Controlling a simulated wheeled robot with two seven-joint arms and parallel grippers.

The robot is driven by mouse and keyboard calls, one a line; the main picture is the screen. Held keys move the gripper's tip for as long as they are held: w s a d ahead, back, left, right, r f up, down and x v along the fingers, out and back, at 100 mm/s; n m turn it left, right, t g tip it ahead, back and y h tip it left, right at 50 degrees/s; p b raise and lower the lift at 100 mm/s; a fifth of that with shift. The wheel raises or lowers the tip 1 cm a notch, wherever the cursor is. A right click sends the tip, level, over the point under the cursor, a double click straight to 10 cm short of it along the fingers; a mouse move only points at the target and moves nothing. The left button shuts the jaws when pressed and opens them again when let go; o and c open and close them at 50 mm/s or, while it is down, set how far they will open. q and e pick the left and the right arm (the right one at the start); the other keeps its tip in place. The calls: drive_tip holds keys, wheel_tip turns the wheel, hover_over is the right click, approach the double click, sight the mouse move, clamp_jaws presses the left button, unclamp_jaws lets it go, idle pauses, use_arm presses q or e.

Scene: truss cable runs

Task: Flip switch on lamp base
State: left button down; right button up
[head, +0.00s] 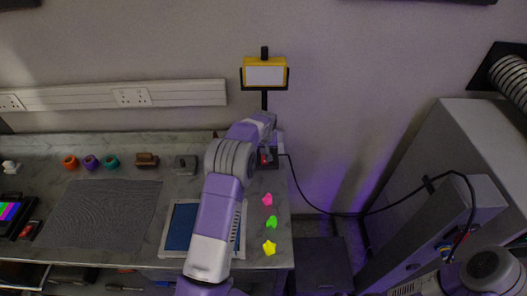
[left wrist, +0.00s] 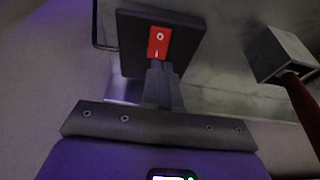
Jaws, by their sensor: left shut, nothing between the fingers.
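The lamp has a yellow-framed head with a pale panel (head: 265,75) on a dark post at the back right of the worktop. Its dark base (head: 279,162) is partly hidden by my left arm in the head view. In the left wrist view the black base (left wrist: 135,38) carries a red rocker switch (left wrist: 159,42) with white marks. My left gripper (left wrist: 157,66) is shut and empty, its fingertips just at the near edge of the switch; I cannot tell whether they touch it. In the head view the left gripper (head: 267,150) is at the base, its fingers hardly visible.
Pink, green and yellow small shapes (head: 271,222) lie along the worktop's right edge. A grey hammer-like block (head: 186,164) stands left of the lamp. A blue-topped tray (head: 180,228) lies partly under my arm. A black cable (head: 345,214) runs right from the base.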

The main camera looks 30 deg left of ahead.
use_arm(q)
drive_tip(key=v, duration=1)
drive_tip(key=shift+s+d+b, duration=0.2)
drive_tip(key=shift+s+b, duration=0.2)
drive_tip(key=shift+b, duration=0.05)
drive_tip(key=shift+f, duration=0.1)
drive_tip(key=w+b, duration=0.1)
drive_tip(key=b, duration=0.2)
drive_tip(key=shift+w+r+t+y, duration=0.2)
drive_tip(key=shift+t+y, duration=0.1)
drive_tip(key=shift+t, duration=0.1)
use_arm(e)
wheel_tip(320, 180, down, 4)
drive_tip(key=shift+r, duration=0.25)
use_arm(q)
drive_tip(key=x, duration=1.4)
drive_tip(key=shift+s+d+f+b, duration=0.1)
drive_tip(key=shift+s+d+b, duration=0.05)
drive_tip(key=shift+s+b, duration=0.15)
use_arm(e)
drive_tip(key=shift+f, duration=0.1)
